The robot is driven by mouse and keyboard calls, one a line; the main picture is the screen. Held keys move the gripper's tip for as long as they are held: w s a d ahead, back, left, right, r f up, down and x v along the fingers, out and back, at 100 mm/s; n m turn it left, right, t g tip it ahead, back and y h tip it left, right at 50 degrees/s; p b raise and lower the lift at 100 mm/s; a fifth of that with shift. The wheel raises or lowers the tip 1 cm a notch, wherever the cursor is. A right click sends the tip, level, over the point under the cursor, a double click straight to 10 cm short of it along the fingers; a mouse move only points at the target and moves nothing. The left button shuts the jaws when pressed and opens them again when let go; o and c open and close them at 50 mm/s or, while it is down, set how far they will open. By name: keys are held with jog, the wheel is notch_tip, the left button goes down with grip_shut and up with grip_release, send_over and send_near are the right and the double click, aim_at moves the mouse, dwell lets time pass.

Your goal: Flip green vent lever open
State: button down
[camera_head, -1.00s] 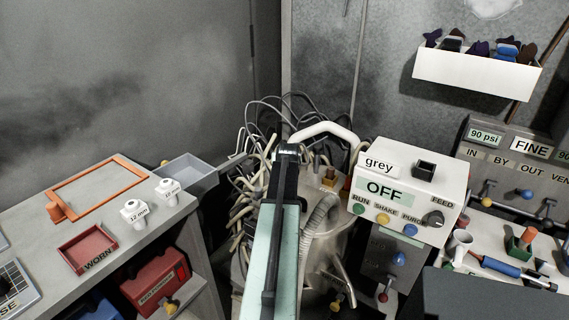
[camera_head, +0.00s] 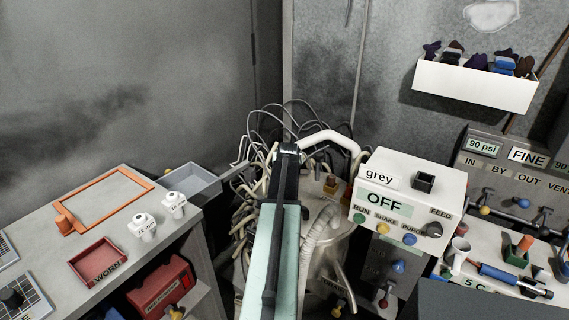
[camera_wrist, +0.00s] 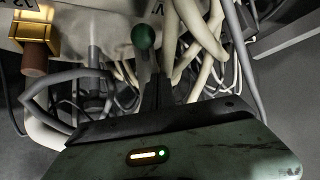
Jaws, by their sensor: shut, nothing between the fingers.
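The green ball knob (camera_wrist: 144,37) of the vent lever shows in the wrist view, at the top centre beneath a pale surface. Its stem runs down behind it and is partly hidden. My gripper (camera_wrist: 157,88) is shut and empty, its dark fingers narrow and close together just below the knob in the picture. I cannot tell whether the fingertips touch the lever. In the head view my arm reaches toward the vessel (camera_head: 328,228) among the hoses, and it hides the fingertips and the green knob.
Pale hoses (camera_wrist: 200,35) crowd the space right of the knob. A gold block (camera_wrist: 35,32) with a brown cylinder hangs at upper left. In the head view a white control box (camera_head: 450,190) reading OFF stands right of the arm, and a workbench (camera_head: 190,222) stands left.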

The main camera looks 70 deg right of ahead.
jog(key=s+a+r+p, duration=0.1)
jog(key=s+r+p, duration=0.2)
jog(key=s+r, duration=0.1)
jog(key=shift+s+a+r, duration=0.2)
jog(key=shift+a+r, duration=0.1)
jog(key=shift+a, duration=0.05)
